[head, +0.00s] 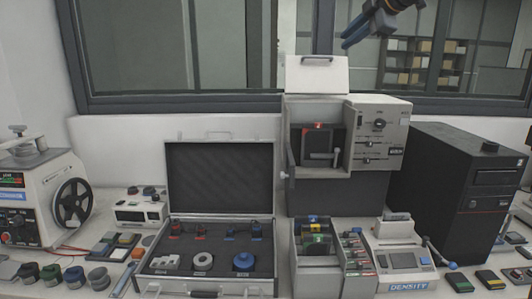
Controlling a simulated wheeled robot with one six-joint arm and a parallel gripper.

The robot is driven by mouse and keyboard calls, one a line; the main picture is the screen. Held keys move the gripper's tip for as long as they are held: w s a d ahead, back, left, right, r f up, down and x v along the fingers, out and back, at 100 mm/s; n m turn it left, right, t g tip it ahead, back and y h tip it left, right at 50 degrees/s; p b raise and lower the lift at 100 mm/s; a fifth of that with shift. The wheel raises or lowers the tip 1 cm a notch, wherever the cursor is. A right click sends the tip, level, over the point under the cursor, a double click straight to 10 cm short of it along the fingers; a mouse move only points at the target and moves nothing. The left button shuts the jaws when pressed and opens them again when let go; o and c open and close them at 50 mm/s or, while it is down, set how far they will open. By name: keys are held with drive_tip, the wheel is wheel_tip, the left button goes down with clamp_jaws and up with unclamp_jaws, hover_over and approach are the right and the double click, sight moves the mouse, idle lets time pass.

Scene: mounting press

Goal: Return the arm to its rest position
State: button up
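My gripper (352,36) hangs at the top edge of the head view, right of centre, in front of the window. Its blue fingers point down and to the left, well above the bench and apart from everything on it. I see nothing held in it, but the fingers overlap in this view and their gap is unclear. Most of my arm is out of the frame. The mounting press (378,133) stands at the back of the bench below it. The press has an open front chamber with a dark block and a red spot inside.
An open case (218,179) with several small parts lies left of the press. A black computer tower (460,185) stands right. A density scale (400,258) and a grey bin (316,250) are in front. A wheeled machine (40,190) is far left. The air around my gripper looks clear.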

drive_tip(key=s+f+m+h, duration=0.3)
drive_tip(key=f+m, duration=0.4)
drive_tip(key=f, duration=0.6)
drive_tip(key=s+f+m+h, duration=0.2)
drive_tip(key=s+f+m, duration=0.2)
drive_tip(key=f+m, duration=0.55)
drive_tip(key=s+a+f+m+g, duration=0.2)
drive_tip(key=s+f+g, duration=0.2)
drive_tip(key=s+f, duration=1.05)
drive_tip(key=s+a+f+m+g, duration=0.2)
drive_tip(key=s+f+g, duration=0.3)
drive_tip(key=s+f, duration=0.9)
wheel_tip(320, 180, down, 9)
drive_tip(key=s+g+b, duration=0.1)
drive_tip(key=b, duration=0.7)
drive_tip(key=shift+s+a+b, duration=0.25)
drive_tip(key=shift+a+b, duration=0.05)
drive_tip(key=shift+b, duration=0.05)
